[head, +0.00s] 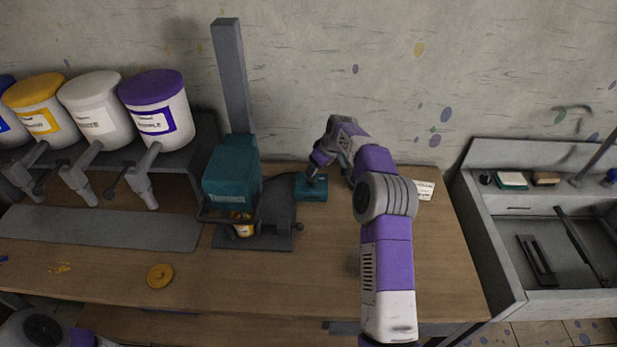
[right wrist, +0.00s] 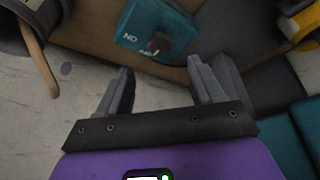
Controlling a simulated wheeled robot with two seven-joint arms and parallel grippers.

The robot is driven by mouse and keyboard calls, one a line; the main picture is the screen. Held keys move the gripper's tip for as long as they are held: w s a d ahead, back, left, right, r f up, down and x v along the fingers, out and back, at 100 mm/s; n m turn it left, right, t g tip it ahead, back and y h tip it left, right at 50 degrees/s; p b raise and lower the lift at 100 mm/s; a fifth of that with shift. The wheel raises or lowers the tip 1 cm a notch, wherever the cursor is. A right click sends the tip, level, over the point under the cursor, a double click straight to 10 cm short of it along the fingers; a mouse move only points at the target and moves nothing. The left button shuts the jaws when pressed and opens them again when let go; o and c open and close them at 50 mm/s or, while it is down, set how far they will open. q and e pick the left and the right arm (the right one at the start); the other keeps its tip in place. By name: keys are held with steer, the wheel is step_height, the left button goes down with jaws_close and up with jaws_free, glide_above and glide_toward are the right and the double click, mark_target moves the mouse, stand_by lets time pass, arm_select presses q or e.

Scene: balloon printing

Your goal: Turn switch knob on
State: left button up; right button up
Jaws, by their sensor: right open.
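The teal switch box (head: 312,194) stands on the workbench right of the teal machine (head: 231,178). It also shows in the right wrist view (right wrist: 132,20), with white lettering and a dark knob (right wrist: 163,42) on its face. My right gripper (head: 314,180) is over the box in the head view. In the right wrist view my right gripper (right wrist: 158,68) is open, its two fingers apart and nothing between them. The knob lies just beyond the fingertips, roughly between them; I cannot tell whether they touch. The knob is hidden in the head view. My left gripper is not in view.
Several paint buckets with spouts, one with a purple lid (head: 152,85), stand at the left. A yellow lid (head: 160,275) lies on the bench (head: 260,290). A white card (head: 425,190) lies right of my arm. A sink (head: 500,230) adjoins on the right.

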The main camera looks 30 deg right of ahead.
mark_target(311, 180)
steer(key=x, duration=0.7)
steer(key=shift+w+f, duration=0.1)
steer(key=shift+f, duration=0.05)
steer(key=c, duration=1.1)
steer(key=shift+o, duration=0.2)
steer(key=shift+a, duration=0.1)
steer(key=m, duration=0.2)
steer(key=m+h, duration=0.1)
steer(key=m, duration=0.1)
steer(key=m+h, duration=0.1)
steer(key=shift+a+m, duration=0.25)
steer(key=shift+m, duration=0.15)
steer(key=m+h, duration=0.1)
steer(key=m, duration=0.2)
steer(key=m+g+h, duration=0.1)
steer(key=m, duration=0.1)
steer(key=shift+w+a+m, duration=0.1)
steer(key=shift+w+m, duration=0.05)
steer(key=shift+m, duration=0.25)
steer(key=shift+m+p, duration=0.3)
